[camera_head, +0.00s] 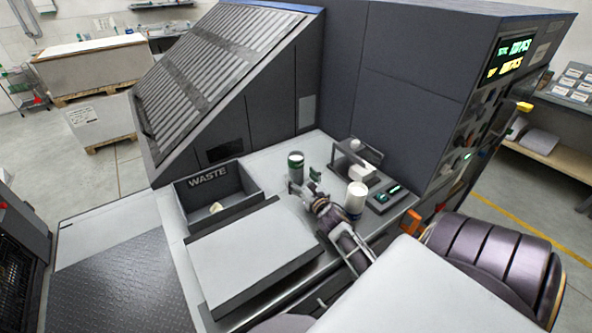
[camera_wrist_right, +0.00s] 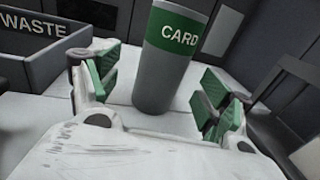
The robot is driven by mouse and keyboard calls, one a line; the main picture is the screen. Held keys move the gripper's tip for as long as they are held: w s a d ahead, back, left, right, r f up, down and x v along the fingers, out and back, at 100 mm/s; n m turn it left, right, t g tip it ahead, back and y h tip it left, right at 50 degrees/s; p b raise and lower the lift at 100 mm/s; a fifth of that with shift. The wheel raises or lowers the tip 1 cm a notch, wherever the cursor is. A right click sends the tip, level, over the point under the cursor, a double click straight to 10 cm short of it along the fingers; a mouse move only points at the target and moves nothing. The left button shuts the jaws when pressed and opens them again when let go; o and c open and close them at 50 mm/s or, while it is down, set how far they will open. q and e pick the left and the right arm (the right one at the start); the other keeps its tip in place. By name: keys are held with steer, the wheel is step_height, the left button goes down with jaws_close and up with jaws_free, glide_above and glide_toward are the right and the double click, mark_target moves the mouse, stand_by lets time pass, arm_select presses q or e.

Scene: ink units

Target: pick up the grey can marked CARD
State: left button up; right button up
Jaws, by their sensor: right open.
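The grey can marked CARD (camera_head: 295,166) stands upright on the work surface, right of the waste bin. In the right wrist view the can (camera_wrist_right: 160,80) shows a green band with white CARD lettering. My right gripper (camera_head: 304,183) is just in front of the can on the near side. In the right wrist view its green-padded fingers (camera_wrist_right: 158,92) are spread wide, with the can standing ahead between them in the picture. I cannot tell whether either finger touches it. My left gripper is not in view.
The bin marked WASTE (camera_head: 250,187) holds a crumpled scrap. A white can (camera_head: 356,196) stands right of my right gripper, close to the arm. A digital scale (camera_head: 388,196) and a small device (camera_head: 357,160) stand behind. A flat grey slab (camera_head: 250,255) lies in front.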

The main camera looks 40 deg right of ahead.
mark_target(300, 175)
steer(key=shift+w, duration=0.15)
steer(key=shift+d+p+x, duration=0.25)
steer(key=shift+p+x, duration=0.3)
steer(key=shift+x, duration=1.85)
steer(key=shift+f, duration=0.15)
steer(key=c, duration=1.2)
